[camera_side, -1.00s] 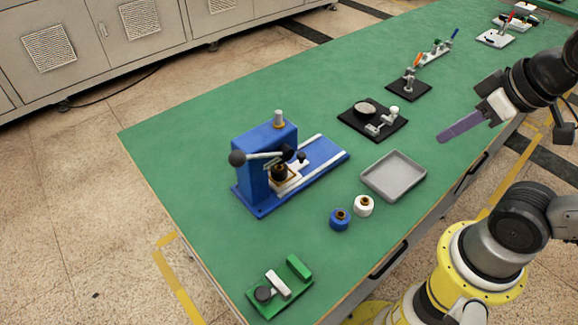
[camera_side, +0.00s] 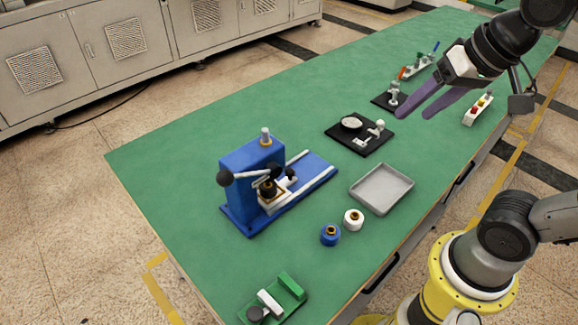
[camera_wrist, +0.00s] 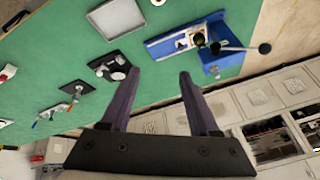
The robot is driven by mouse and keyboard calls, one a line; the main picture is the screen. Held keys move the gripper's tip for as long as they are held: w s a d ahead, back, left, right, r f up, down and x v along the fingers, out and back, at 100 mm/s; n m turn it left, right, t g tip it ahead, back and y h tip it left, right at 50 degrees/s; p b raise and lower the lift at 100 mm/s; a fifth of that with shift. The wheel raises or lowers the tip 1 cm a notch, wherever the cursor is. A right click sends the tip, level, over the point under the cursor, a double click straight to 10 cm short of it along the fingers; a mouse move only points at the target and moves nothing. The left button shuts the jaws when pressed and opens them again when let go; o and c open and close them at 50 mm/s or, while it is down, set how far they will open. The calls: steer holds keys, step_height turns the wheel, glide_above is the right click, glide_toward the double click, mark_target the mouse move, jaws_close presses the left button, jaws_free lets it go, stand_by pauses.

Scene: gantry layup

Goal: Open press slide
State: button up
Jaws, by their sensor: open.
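The blue press (camera_side: 252,172) stands on the green table with its black-knobbed lever (camera_side: 245,177) on the front. Its slide (camera_side: 272,196) sits under the press head at the start of white rails on a blue base (camera_side: 318,168). A small black knob (camera_side: 291,174) stands near the slide. In the wrist view the press (camera_wrist: 222,58) is at the upper right, beyond my fingertips. My gripper (camera_side: 418,108) is open and empty, with purple fingers, above the table to the right of the press. In the wrist view my gripper's fingers (camera_wrist: 158,78) are spread apart.
A grey tray (camera_side: 382,189) lies right of the press, with a blue cap (camera_side: 330,235) and a white cap (camera_side: 354,219) nearby. A black fixture (camera_side: 360,133) stands beyond the tray. A green fixture (camera_side: 275,302) is at the near edge. Table left of the press is clear.

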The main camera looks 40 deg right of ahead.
steer(key=w+r+m+g, duration=0.1)
steer(key=w+r+m, duration=0.15)
steer(key=w, duration=0.55)
steer(key=m+g, duration=0.3)
steer(key=g, duration=0.2)
glide_above(290, 171)
step_height(290, 171, down, 16)
steer(key=f, duration=0.1)
step_height(290, 171, down, 13)
steer(key=shift+r, duration=0.2)
jaws_close()
